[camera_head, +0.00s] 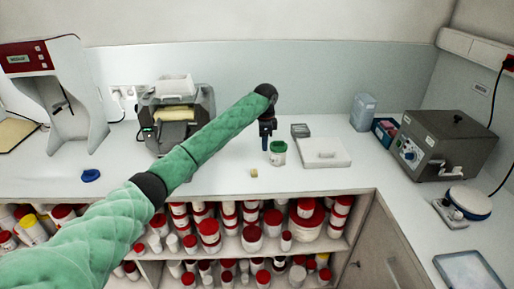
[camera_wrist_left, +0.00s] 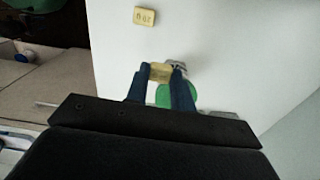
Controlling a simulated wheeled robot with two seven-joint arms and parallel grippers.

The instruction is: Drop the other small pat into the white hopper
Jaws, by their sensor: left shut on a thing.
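My left gripper (camera_head: 265,142) reaches over the counter beside a small white jar with a green inside or lid (camera_head: 277,152). In the left wrist view, its blue fingers (camera_wrist_left: 163,74) are shut on a small yellow pat (camera_wrist_left: 160,71). Another small yellow pat (camera_head: 253,173) lies on the bare counter in front of the jar. It also shows in the left wrist view (camera_wrist_left: 144,17), with dark marks on top. The white hopper (camera_head: 174,87) sits on top of the grey mill (camera_head: 176,131), left of the gripper. My right gripper is not in view.
A blue object (camera_head: 91,175) lies at the left. A dark grey machine (camera_head: 447,142) stands at the right. Shelves of red-lidded jars are below the counter.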

